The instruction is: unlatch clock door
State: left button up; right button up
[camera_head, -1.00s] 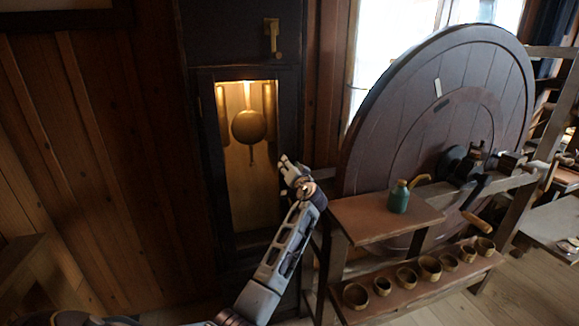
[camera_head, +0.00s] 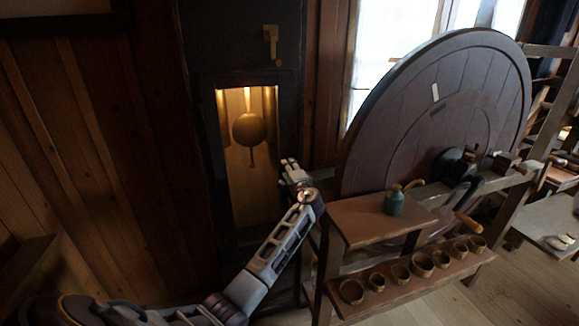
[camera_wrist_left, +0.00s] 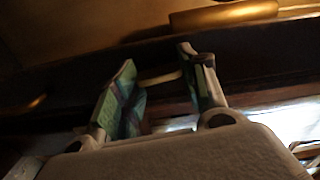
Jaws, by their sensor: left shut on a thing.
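The tall dark clock case has a framed door (camera_head: 209,150), with a lit opening showing a round brass pendulum bob (camera_head: 249,129). A small brass fitting (camera_head: 271,45) is on the case above the door. My left gripper (camera_head: 289,163) is at the door's right edge, well below that fitting. In the left wrist view, its green-padded fingers (camera_wrist_left: 160,85) are shut on a thin pale bar (camera_wrist_left: 160,79) that spans between them. The bar looks like part of the latch, but the head view hides it behind the fingers. My right gripper is out of view.
Close right of the clock stands a large wooden wheel (camera_head: 390,130) on a frame. Its shelf (camera_head: 360,222) holds a green oil can (camera_head: 394,202), and several small cups stand on a lower shelf (camera_head: 375,302). Plank wall (camera_head: 120,150) lies left.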

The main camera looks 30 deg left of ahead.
pick_arm(q)
jog(key=shift+m+p, duration=0.4)
jog(key=shift+m, duration=0.4)
jog(key=o, duration=1)
jog(key=shift+v, duration=6)
jog(key=shift+f, duration=0.1)
